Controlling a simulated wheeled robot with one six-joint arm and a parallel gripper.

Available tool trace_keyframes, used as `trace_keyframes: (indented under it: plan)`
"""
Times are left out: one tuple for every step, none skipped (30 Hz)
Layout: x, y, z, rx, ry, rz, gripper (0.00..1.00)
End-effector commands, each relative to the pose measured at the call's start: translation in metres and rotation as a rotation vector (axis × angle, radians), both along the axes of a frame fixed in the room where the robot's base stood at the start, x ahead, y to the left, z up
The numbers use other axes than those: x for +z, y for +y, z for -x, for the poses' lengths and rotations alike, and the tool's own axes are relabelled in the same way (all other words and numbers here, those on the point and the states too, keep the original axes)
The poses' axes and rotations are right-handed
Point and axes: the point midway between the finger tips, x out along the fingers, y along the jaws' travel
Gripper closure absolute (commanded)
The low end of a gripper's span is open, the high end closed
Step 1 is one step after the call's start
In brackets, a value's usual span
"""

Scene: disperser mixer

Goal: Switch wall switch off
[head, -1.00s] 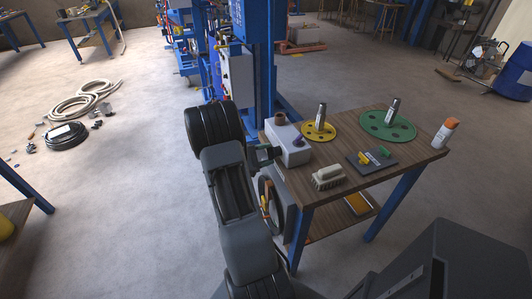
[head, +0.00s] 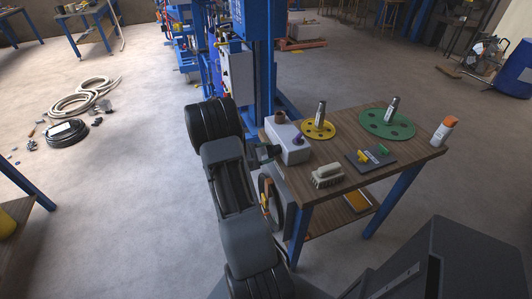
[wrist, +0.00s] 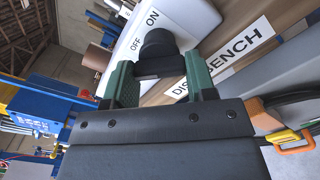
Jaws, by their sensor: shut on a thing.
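The wall switch is a black knob (wrist: 160,48) on a pale box (wrist: 185,18) marked OFF and ON in the wrist view. My gripper (wrist: 160,72) has its two green fingers shut on the knob, one on each side. The knob's pointing direction is not clear. In the head view the pale box (head: 289,150) stands on the left end of the wooden bench (head: 350,190). My gripper (head: 264,152) is at the box's left side there, and the knob is hidden.
A blue machine column (head: 264,70) stands behind. Coiled hoses (head: 68,134) lie on the open floor at left.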

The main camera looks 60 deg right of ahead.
Motion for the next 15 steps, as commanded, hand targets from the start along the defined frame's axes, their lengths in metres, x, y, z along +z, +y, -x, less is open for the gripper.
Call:
trace_keyframes:
  plan:
    - [-0.0004, 0.0002, -0.0001, 0.001, 0.002, -0.002, 0.73]
    - [-0.0004, 0.0002, -0.0001, 0.001, 0.002, -0.002, 0.48]
    - [-0.0004, 0.0002, -0.0001, 0.001, 0.002, -0.002, 0.44]
    - [-0.0004, 0.0002, -0.0001, 0.001, 0.002, -0.002, 0.41]
    - [-0.0004, 0.0002, -0.0001, 0.001, 0.001, -0.002, 0.38]
    - [-0.0003, 0.0001, -0.0001, 0.001, 0.001, -0.002, 0.35]
    - [-0.0003, 0.0001, -0.0001, 0.001, 0.001, -0.002, 0.32]
    - [-0.0002, 0.0001, 0.0, 0.001, 0.001, -0.002, 0.29]
    - [-0.0002, 0.0001, 0.0, 0.001, 0.0, -0.001, 0.25]
    - [-0.0002, 0.0001, 0.0, 0.0, 0.001, -0.001, 0.23]
    - [-0.0002, 0.0001, 0.0, 0.0, 0.001, -0.001, 0.23]
    - [-0.0001, 0.0001, 0.0, 0.0, 0.001, -0.001, 0.23]
    - [-0.0001, 0.0001, 0.0, 0.0, 0.001, -0.001, 0.23]
    - [-0.0001, 0.0001, 0.0, 0.0, 0.001, -0.001, 0.23]
    - [-0.0001, 0.0001, 0.0, 0.0, 0.001, -0.001, 0.23]
